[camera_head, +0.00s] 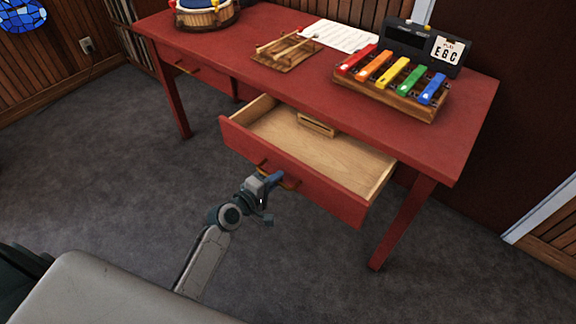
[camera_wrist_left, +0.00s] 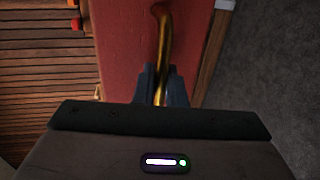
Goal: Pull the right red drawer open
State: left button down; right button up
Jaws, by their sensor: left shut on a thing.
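The right red drawer (camera_head: 330,195) is pulled out from the red table, and its pale wooden inside shows. A small wooden object (camera_head: 317,124) lies inside, toward the back. My left gripper (camera_head: 276,180) is at the drawer front, shut on its brass handle (camera_head: 291,184). In the left wrist view the brass handle (camera_wrist_left: 163,40) runs down between the dark fingers (camera_wrist_left: 160,88), with the red drawer front (camera_wrist_left: 125,50) behind it. My right gripper is not in view.
The red table (camera_head: 300,75) holds a colored xylophone (camera_head: 392,84), a dark sign box, a paper sheet (camera_head: 340,36), a wooden rack (camera_head: 286,52) and a drum (camera_head: 205,14). A left drawer (camera_head: 190,66) is shut. The grey carpet in front is clear.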

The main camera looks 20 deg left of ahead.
pick_arm(q)
jog(key=f+v, duration=0.2)
jog(key=v, duration=0.7)
jog(key=shift+s+a, duration=0.15)
jog(key=shift+s, duration=0.4)
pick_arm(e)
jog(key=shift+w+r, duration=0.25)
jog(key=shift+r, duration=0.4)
pick_arm(q)
jog(key=c, duration=1.6)
grip_release()
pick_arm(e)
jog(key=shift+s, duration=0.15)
